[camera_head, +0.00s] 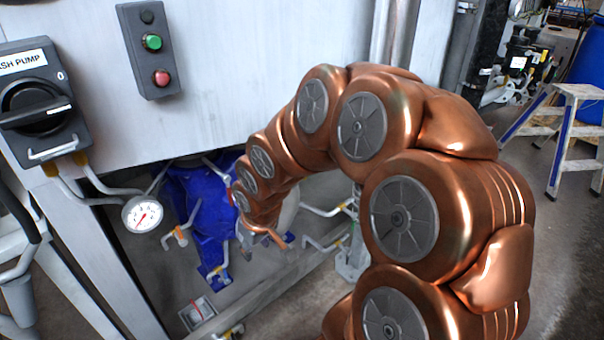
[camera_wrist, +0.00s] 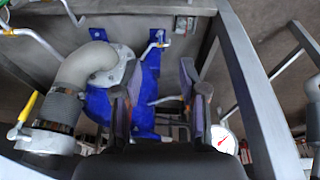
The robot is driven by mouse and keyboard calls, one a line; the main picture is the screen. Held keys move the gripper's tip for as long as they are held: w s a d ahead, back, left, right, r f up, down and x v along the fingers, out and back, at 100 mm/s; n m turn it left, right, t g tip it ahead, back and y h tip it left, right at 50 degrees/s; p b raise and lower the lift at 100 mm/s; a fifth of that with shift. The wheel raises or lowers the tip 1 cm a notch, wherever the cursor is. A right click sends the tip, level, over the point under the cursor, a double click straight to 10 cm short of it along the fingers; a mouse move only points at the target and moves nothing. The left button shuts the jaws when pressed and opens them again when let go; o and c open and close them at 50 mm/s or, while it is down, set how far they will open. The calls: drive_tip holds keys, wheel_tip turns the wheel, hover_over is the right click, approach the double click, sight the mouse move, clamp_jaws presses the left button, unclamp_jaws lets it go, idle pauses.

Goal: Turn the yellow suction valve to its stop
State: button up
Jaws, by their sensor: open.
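In the wrist view, a yellow lever (camera_wrist: 27,106) stands at the left edge, beside a grey ribbed pipe coupling (camera_wrist: 62,108). It looks like the suction valve's handle; its turn angle is hard to judge. I cannot make this lever out surely in the head view. My gripper (camera_wrist: 160,100) shows two dark fingers spread apart with nothing between them. They are in front of the blue pump (camera_wrist: 142,95), right of the yellow lever and apart from it. In the head view the blue pump (camera_head: 203,200) is under the panel, and my arm's end reaches down beside it.
A pressure gauge (camera_head: 142,214) hangs left of the pump. Small lever valves (camera_head: 180,235) surround the pump. A metal frame bar (camera_wrist: 252,100) runs close right of my fingers. A switch box (camera_head: 38,105) and a button box (camera_head: 148,48) are above. A stepladder (camera_head: 570,125) stands right.

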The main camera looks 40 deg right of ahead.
drive_tip(key=w+d+f+m+t+b, duration=0.1)
drive_tip(key=w+d+f+t+b, duration=0.2)
drive_tip(key=w+d, duration=0.45)
drive_tip(key=w+d+f+t+b, duration=0.2)
drive_tip(key=w+d+t, duration=0.2)
drive_tip(key=w+d, duration=0.3)
drive_tip(key=s+d+r+m+t+h+b, duration=0.15)
drive_tip(key=d+t, duration=0.25)
drive_tip(key=d, duration=0.4)
drive_tip(key=s+d+r+m+t+h+b, duration=0.1)
drive_tip(key=s+d+t+h+b, duration=0.15)
drive_tip(key=d, duration=0.65)
drive_tip(key=shift+n+t, duration=0.25)
drive_tip(key=shift+t, duration=0.2)
drive_tip(key=shift+a+x, duration=0.15)
drive_tip(key=shift+x, duration=1.6)
drive_tip(key=shift+a+x, duration=0.1)
drive_tip(key=shift+x, duration=1.7)
drive_tip(key=shift+f, duration=0.2)
clamp_jaws()
